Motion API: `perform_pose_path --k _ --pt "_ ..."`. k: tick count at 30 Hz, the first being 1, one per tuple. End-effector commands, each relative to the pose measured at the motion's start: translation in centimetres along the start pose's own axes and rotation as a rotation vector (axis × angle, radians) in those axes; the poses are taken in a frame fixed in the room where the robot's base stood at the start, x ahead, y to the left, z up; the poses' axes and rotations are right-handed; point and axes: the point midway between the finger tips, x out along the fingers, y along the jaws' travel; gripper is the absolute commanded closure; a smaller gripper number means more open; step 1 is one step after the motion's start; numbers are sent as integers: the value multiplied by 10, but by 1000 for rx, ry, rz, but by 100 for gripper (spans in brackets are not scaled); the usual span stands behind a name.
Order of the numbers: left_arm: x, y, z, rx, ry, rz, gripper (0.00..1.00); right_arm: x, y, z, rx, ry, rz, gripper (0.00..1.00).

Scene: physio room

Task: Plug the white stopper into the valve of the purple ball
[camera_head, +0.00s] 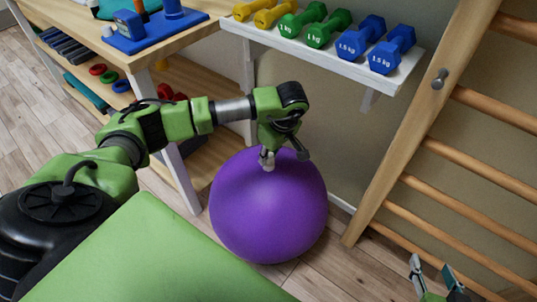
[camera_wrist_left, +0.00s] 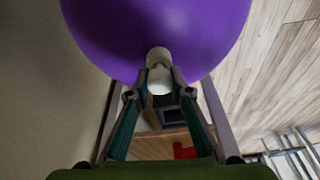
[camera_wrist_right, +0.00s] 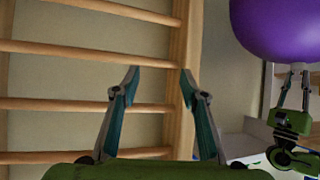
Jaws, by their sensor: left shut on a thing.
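The purple ball (camera_head: 266,215) rests on the floor between the shelf unit and the wall bars. My left gripper (camera_head: 266,156) is over the top of the ball, shut on the white stopper (camera_head: 268,165). In the left wrist view the stopper (camera_wrist_left: 159,80) sits between the fingertips, its far end against or just in front of the ball (camera_wrist_left: 150,25). The valve is hidden, and I cannot tell whether the stopper is in it. My right gripper (camera_wrist_right: 160,82) is open and empty, facing the wall bars, away from the ball. It also shows at the lower right of the head view (camera_head: 437,278).
A white wall shelf (camera_head: 345,72) with yellow, green and blue dumbbells is above and behind the ball. A wooden shelf unit (camera_head: 165,50) stands at the left. Wooden wall bars (camera_head: 440,155) stand at the right. A green padded surface (camera_head: 150,260) fills the near foreground.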

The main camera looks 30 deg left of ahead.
Motion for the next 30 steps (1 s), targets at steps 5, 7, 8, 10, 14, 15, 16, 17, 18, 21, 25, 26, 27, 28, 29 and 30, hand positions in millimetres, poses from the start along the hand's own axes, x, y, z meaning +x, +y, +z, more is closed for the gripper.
perform_pose_path --k 5,7,8,10,14,15,16,17,18,21,25,26,27,28,29,30 --pt "1 0 0 0 0 0 97 1 -1 -3 0 12 -1 60" --pt "1 0 0 0 0 0 97 1 -1 -4 0 17 -2 60" --pt "2 0 0 0 0 0 97 1 -1 -4 0 19 -2 60" --pt "2 0 0 0 0 0 97 2 -1 -6 0 26 -2 60" --pt "3 0 1 0 0 0 97 2 -1 -9 -1 40 -3 60" --pt "3 0 1 0 0 0 97 2 -1 -9 -1 42 -3 60" --pt "3 0 1 0 0 0 97 2 -2 -10 -1 44 -3 60" --pt "3 0 1 0 0 0 97 2 -2 -10 -1 45 -3 60" --pt "4 0 1 0 0 0 97 2 -2 -11 -1 48 -3 60" --pt "4 0 1 0 0 0 97 2 -2 -13 -1 57 -4 60" --pt "5 0 2 0 0 -1 97 3 -2 -16 -1 72 -5 60" --pt "6 0 2 0 0 -1 97 3 -2 -17 -1 74 -5 60" --pt "6 0 2 0 0 -1 97 3 -2 -17 -1 77 -5 60" --pt "6 0 2 0 0 -2 97 3 -2 -18 -1 78 -5 60" --pt "6 -1 2 1 0 -2 97 3 -2 -18 -1 80 -5 60" --pt "7 -1 2 1 -1 -2 97 3 -2 -19 -2 83 -5 60"
